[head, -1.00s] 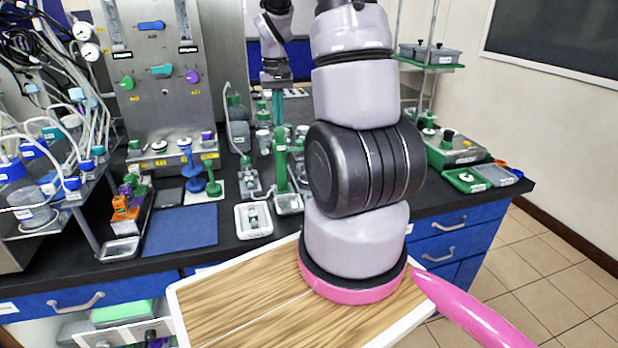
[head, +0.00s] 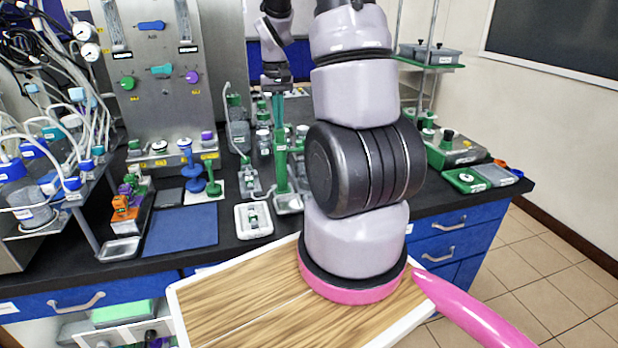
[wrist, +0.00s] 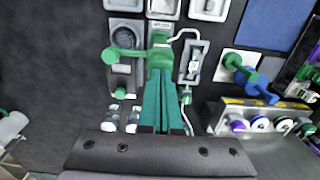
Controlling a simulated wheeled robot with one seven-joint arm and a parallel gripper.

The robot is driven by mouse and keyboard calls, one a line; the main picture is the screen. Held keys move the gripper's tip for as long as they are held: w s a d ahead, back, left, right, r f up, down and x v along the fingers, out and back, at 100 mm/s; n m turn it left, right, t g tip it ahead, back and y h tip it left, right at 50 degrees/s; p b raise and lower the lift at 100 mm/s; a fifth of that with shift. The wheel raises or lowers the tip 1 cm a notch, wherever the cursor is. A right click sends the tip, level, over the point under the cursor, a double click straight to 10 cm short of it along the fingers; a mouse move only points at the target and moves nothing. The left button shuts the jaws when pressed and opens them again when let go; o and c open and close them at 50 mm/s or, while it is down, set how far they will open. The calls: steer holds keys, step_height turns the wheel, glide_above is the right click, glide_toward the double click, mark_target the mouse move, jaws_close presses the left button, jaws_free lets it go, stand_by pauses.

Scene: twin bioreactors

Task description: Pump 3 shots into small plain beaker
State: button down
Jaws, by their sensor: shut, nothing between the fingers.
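My gripper (head: 279,122) points straight down at the end of my arm, its teal fingers shut together with nothing between them. In the wrist view, its fingers (wrist: 161,75) reach to a green upright stand with a green head (wrist: 160,42), which looks like the pump. A thin white tube curves from this head to the right. The green stand (head: 281,165) also shows in the head view, directly below the fingers. I cannot tell whether they touch it. Small clear glass vessels (wrist: 112,117) stand left of the fingers. I cannot tell which vessel is the small plain beaker.
A white tray (head: 240,222) lies at the bench front. A blue mat (head: 180,230) leaves free room at left. A panel with valves (head: 150,90) stands behind.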

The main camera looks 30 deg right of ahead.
steer(key=shift+f, duration=1.15)
steer(key=shift+r, duration=1.8)
steer(key=shift+r, duration=0.15)
step_height(320, 180, up, 6)
steer(key=shift+f, duration=0.15)
